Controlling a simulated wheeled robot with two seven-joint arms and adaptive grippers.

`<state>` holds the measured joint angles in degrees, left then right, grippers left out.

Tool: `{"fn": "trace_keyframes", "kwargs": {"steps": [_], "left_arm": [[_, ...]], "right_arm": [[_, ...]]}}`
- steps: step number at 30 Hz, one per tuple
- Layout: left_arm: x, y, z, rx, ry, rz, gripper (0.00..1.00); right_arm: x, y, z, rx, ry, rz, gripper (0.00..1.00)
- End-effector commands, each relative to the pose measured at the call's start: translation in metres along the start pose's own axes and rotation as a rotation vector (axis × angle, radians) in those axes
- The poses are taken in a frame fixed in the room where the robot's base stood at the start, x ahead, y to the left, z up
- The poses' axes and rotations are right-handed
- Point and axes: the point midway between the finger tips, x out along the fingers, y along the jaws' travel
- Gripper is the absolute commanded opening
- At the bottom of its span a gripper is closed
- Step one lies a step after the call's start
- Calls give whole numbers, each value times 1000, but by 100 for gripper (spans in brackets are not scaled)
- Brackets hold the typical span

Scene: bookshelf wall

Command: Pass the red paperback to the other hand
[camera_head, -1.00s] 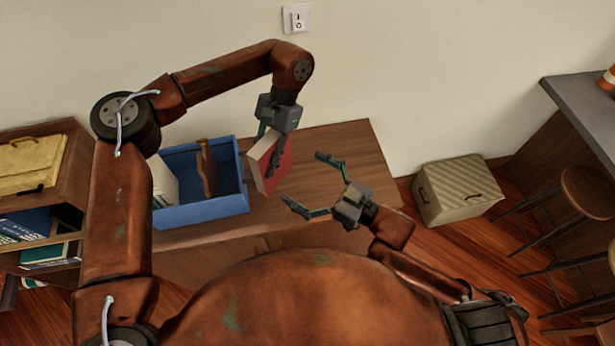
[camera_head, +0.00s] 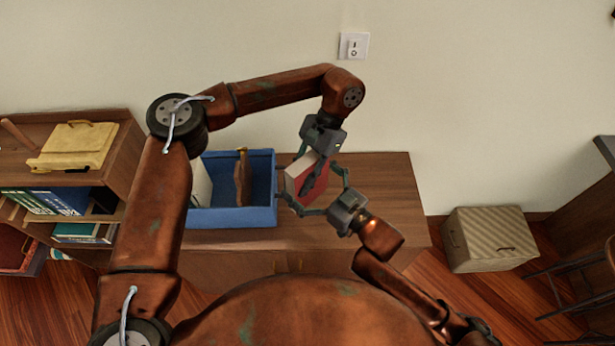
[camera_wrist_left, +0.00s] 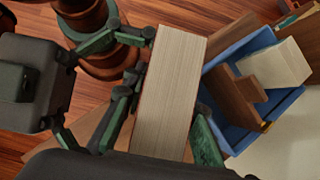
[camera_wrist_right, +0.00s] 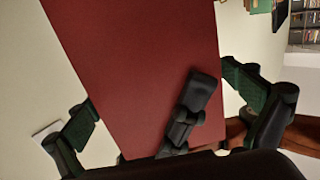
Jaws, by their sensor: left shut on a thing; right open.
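The red paperback (camera_head: 312,186) is held in the air above the wooden cabinet in the head view. My left gripper (camera_head: 314,172) is shut on it from above. In the left wrist view the book's pale page edges (camera_wrist_left: 168,90) face the camera, between the left fingers. My right gripper (camera_head: 318,192) is open, with its fingers on either side of the book's lower part. In the right wrist view the red cover (camera_wrist_right: 140,70) fills the middle, with a left-gripper finger lying across it. Whether the right fingers touch the book, I cannot tell.
A blue bin (camera_head: 233,217) with a brown wooden piece (camera_head: 241,178) and a pale book stands on the cabinet (camera_head: 385,190), left of the grippers. A shelf with books (camera_head: 50,200) is at the far left. A striped box (camera_head: 488,238) sits on the floor at right.

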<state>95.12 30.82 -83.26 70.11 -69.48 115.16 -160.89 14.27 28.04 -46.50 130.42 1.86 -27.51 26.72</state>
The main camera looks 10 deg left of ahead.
Motion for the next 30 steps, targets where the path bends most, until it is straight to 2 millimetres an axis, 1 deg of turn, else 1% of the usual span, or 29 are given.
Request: {"fn": "trace_keyframes", "kwargs": {"steps": [1, 2, 26, 27, 30], "left_arm": [[-1, 0, 1, 0, 1, 0, 0], [-1, 0, 1, 0, 1, 0, 0], [-2, 2, -1, 4, 8, 3, 0], [-3, 2, -1, 5, 9, 3, 27], [-2, 2, -1, 4, 8, 3, 34]], "right_arm": [[0, 0, 0, 0, 0, 0, 99], [0, 0, 0, 0, 0, 0, 97], [0, -4, -1, 3, 4, -8, 42], [0, -5, -4, 2, 10, -10, 41], [0, -4, -4, 2, 10, -9, 41]]}}
